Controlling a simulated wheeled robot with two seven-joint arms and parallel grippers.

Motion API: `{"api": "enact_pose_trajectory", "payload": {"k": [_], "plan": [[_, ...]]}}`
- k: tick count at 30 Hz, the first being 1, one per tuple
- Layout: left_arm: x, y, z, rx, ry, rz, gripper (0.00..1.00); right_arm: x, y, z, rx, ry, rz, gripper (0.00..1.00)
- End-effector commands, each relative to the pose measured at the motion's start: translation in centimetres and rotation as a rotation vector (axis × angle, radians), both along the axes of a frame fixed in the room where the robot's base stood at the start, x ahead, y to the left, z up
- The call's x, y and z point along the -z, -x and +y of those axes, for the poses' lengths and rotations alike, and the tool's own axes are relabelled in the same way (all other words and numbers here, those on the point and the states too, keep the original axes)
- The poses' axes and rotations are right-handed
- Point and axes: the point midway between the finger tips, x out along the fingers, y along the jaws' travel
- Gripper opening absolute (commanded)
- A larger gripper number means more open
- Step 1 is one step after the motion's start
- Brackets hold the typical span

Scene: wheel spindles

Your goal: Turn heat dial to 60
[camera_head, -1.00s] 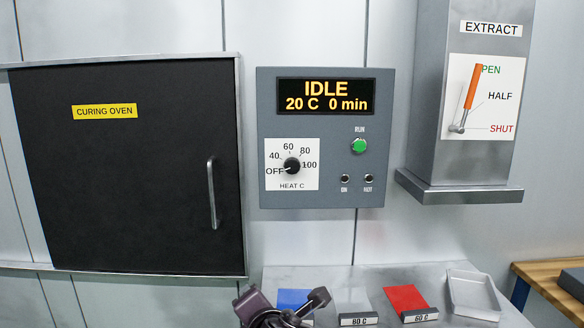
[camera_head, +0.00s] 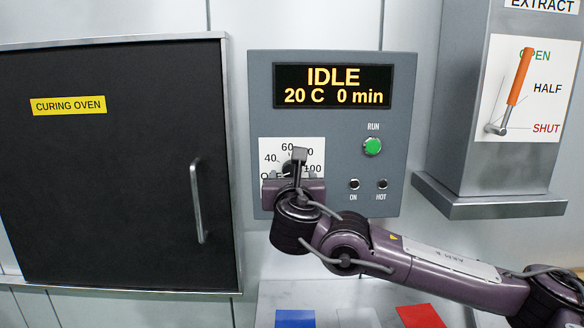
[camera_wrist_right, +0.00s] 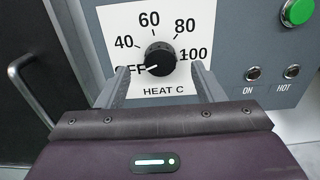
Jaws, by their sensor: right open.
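The heat dial (camera_wrist_right: 160,58) is a black round knob on a white scale plate marked OFF, 40, 60, 80 and 100. Its white pointer line points toward OFF in the right wrist view. My right gripper (camera_wrist_right: 158,75) is open, with one finger on each side and a little below the knob; contact cannot be told. In the head view the right gripper (camera_head: 297,160) is in front of the dial and hides most of it. The panel display (camera_head: 332,86) reads IDLE, 20 C, 0 min. My left gripper is not in view.
A green RUN button (camera_head: 372,147) and the ON and HOT lamps (camera_head: 368,184) are right of the dial. The curing oven door (camera_head: 110,180) with its handle (camera_head: 197,200) is shut at left. The EXTRACT box with orange lever (camera_head: 518,78) is at right.

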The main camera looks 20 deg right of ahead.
Motion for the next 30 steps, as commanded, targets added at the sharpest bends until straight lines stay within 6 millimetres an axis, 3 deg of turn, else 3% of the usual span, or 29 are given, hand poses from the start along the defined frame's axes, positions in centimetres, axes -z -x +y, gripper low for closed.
{"api": "enact_pose_trajectory", "payload": {"k": [2,5,13,18,28,30], "plan": [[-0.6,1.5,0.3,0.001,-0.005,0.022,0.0,-0.3,-1.3,-0.4,0.003,0.001,0.001,0.62],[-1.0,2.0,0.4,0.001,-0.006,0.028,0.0,-0.3,-2.6,-0.7,0.002,-0.001,0.001,0.62],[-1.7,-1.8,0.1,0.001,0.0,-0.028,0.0,-0.1,-4.0,-1.1,-0.001,-0.002,-0.002,0.62],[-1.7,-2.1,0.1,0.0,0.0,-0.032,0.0,0.0,-4.0,-1.1,-0.001,-0.002,-0.001,0.62],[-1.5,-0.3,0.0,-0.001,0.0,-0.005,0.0,0.0,-4.0,-1.1,-0.001,-0.002,-0.001,0.2],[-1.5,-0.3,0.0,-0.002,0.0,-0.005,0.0,0.0,-4.0,-1.1,-0.001,-0.003,-0.001,0.18]]}}
